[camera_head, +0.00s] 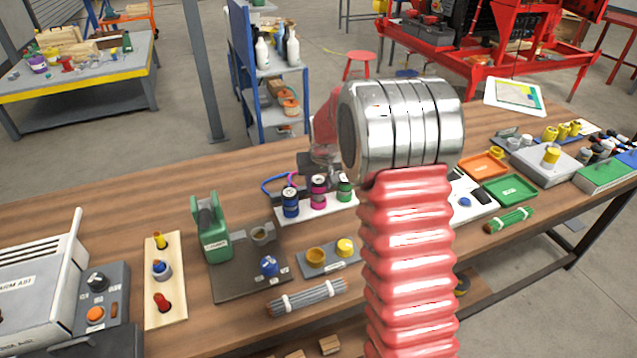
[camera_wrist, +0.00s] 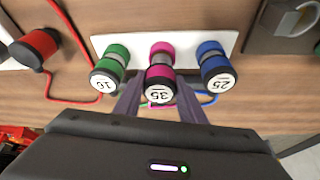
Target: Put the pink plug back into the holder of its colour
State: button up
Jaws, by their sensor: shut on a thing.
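The pink plug (camera_wrist: 159,72), with a dark end and a white label reading 35, is between the fingers of my gripper (camera_wrist: 160,86) in the wrist view. My gripper is shut on it. The plug lines up with the pink middle place of the white holder plate (camera_wrist: 136,43), between a green plug (camera_wrist: 106,68) and a blue plug (camera_wrist: 214,62). I cannot tell whether it is fully seated. In the head view the pink plug (camera_head: 318,193) shows on the white plate (camera_head: 328,208), and my arm hides part of the gripper.
A red plug (camera_wrist: 36,47) with a red cable lies left in the wrist view. Blue and pink cables (camera_wrist: 206,100) loop near the plugs. On the bench (camera_head: 200,297) are a green device (camera_head: 211,232), a grey block with yellow parts (camera_head: 330,258) and a cable bundle (camera_head: 306,296).

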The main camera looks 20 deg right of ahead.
jog(key=shift+f, duration=0.95)
dwell(0.4)
jog(key=o, duration=1.4)
jog(key=shift+c, duration=0.2)
jog(key=shift+r, duration=0.15)
jog(key=d+v, duration=0.1)
jog(key=v, duration=1.2)
jog(key=shift+a+r, duration=0.2)
jog(key=shift+a, duration=0.3)
jog(key=shift+s, duration=0.15)
